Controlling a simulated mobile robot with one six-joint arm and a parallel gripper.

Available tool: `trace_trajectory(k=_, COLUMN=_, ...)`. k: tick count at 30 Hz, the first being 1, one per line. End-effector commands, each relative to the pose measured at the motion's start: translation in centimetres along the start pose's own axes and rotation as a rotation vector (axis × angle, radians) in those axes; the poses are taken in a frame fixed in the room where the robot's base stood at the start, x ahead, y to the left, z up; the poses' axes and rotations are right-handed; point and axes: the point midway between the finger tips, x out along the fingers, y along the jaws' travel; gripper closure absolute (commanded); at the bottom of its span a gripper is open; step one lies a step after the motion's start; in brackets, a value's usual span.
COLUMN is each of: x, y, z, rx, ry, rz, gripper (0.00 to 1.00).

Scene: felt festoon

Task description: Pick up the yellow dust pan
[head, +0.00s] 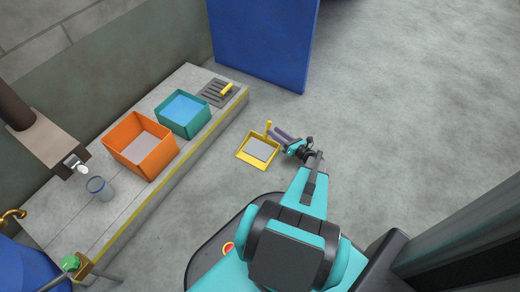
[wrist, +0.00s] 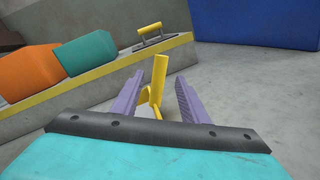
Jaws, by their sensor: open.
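The yellow dust pan (head: 244,158) lies on the grey floor in the head view, with its short upright handle (head: 268,127) at the far side. In the wrist view, the handle (wrist: 159,80) stands between the two purple fingers, near their tips. My gripper (head: 275,133) is open and low over the floor at the pan's right side. In the wrist view, my gripper (wrist: 156,92) has a finger on each side of the handle, apart from it as far as I can see. My wrist housing hides most of the pan there.
A raised ledge (head: 210,134) with a yellow edge runs along the left. It bears an orange bin (head: 153,163), a teal bin (head: 163,118), a yellow-handled tool (head: 226,90) on a grate and a glass (head: 98,187). A blue panel (head: 262,45) stands behind. Floor to the right is clear.

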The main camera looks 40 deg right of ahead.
Motion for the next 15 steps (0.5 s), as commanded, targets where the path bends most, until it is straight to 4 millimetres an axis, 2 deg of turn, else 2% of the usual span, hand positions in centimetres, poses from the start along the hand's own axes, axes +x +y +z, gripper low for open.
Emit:
trace_trajectory(k=10, x=0.1, y=0.0, z=0.0, rx=0.000, ry=0.000, rz=0.000, gripper=0.60)
trace_trajectory(k=15, x=1.2, y=0.0, z=-0.2, rx=0.000, ry=0.001, rz=0.002, gripper=0.60)
